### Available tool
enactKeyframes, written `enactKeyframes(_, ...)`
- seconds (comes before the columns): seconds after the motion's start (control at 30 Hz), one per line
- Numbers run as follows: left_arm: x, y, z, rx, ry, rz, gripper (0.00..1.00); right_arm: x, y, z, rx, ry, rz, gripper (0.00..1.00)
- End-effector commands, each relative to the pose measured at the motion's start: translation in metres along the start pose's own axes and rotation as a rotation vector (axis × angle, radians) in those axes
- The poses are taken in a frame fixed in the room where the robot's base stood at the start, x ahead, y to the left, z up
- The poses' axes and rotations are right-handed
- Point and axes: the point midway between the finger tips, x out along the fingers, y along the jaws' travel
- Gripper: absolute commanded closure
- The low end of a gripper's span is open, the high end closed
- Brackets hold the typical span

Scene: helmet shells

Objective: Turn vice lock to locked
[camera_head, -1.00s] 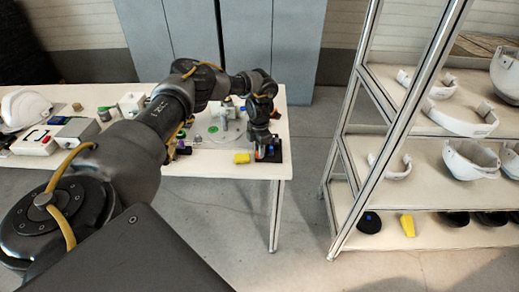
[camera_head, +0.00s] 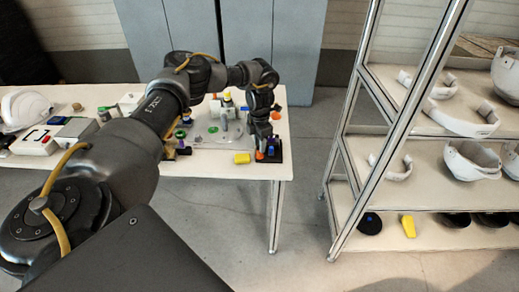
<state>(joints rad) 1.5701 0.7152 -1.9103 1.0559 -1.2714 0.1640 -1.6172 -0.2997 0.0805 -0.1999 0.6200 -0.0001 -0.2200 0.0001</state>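My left gripper (camera_head: 264,146) points down at the right end of the white table, directly over a small dark block-like fixture (camera_head: 276,157) with blue and orange parts. The fixture may be the vice, but it is too small to be sure, and its lock cannot be made out. The gripper covers part of it. I cannot tell whether the fingers touch it or are open or shut. My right gripper is not in view.
A yellow piece (camera_head: 242,158) lies just left of the fixture. Several small parts and a white helmet (camera_head: 24,108) lie on the table (camera_head: 225,170). A metal-framed rack (camera_head: 398,130) with helmet shells stands at the right. Open floor lies between them.

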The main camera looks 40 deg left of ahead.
Motion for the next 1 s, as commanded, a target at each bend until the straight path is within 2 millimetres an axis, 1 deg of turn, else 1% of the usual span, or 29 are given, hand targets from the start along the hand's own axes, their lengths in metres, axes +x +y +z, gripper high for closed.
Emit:
enactKeyframes(0.03,-0.010,0.001,0.001,0.000,-0.004,0.001,0.69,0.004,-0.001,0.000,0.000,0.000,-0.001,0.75)
enactKeyframes(0.2,-0.044,0.001,0.001,0.000,-0.004,0.001,0.69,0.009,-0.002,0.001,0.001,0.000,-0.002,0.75)
enactKeyframes(0.3,-0.059,0.001,0.000,-0.001,-0.002,0.001,0.69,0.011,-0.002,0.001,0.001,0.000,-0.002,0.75)
enactKeyframes(0.4,-0.070,0.001,0.000,-0.001,-0.001,0.001,0.69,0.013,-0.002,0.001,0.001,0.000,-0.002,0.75)
enactKeyframes(0.6,-0.077,0.001,-0.001,-0.001,0.000,0.000,0.69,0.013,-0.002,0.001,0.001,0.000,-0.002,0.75)
enactKeyframes(1.0,-0.077,0.001,-0.001,-0.001,0.000,0.000,0.69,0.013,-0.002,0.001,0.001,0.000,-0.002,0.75)
